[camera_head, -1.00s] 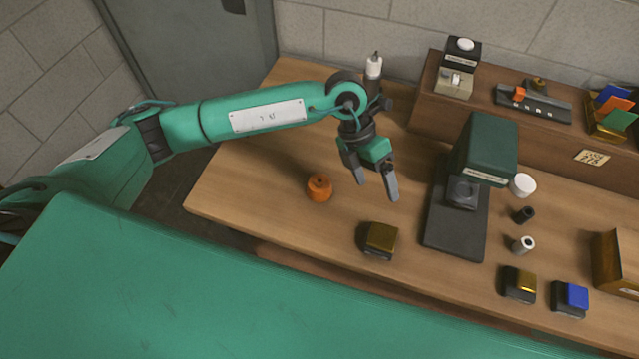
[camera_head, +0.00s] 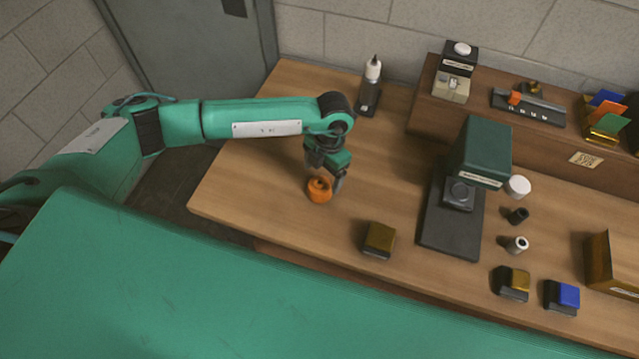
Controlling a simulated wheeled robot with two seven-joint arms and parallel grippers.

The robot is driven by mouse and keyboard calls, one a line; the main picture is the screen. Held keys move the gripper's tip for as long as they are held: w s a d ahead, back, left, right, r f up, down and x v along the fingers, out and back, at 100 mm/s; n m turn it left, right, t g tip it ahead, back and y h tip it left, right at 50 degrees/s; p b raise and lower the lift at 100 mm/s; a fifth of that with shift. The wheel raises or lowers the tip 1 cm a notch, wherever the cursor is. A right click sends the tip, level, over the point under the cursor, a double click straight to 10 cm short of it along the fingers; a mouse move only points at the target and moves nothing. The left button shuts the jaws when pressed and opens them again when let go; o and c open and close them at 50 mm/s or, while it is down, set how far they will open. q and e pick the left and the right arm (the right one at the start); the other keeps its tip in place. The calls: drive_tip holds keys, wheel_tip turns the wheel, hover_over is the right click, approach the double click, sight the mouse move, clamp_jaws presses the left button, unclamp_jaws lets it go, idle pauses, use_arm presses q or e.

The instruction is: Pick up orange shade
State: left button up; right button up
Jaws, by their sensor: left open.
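The orange shade (camera_head: 319,191) is a small round orange piece with a hole or knob on top. It stands on the left part of the wooden table. My left gripper (camera_head: 325,178) is open and points down right at the shade. One finger shows just behind and to the right of it; the other is partly hidden near its top. I cannot tell whether the fingers touch it. My right gripper is not in view.
A gold-topped block (camera_head: 379,240) lies right of the shade. A dark green press-like machine (camera_head: 478,155) stands further right. A white-capped bottle (camera_head: 372,80) stands behind. The table's left edge is close to the shade.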

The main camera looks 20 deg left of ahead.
sight(320, 182)
use_arm(q)
drive_tip(key=shift+s+f+p, duration=0.15)
drive_tip(key=shift+f+p, duration=0.15)
drive_tip(key=shift+p, duration=0.05)
drive_tip(key=f, duration=0.1)
drive_tip(key=f+p, duration=0.1)
drive_tip(key=f, duration=0.1)
drive_tip(key=shift+s+a+f+p, duration=0.2)
drive_tip(key=shift+s+a+p, duration=0.05)
drive_tip(key=shift+s+p, duration=0.1)
drive_tip(key=shift+f, duration=0.5)
drive_tip(key=c, duration=1)
drive_tip(key=shift+c, duration=0.4)
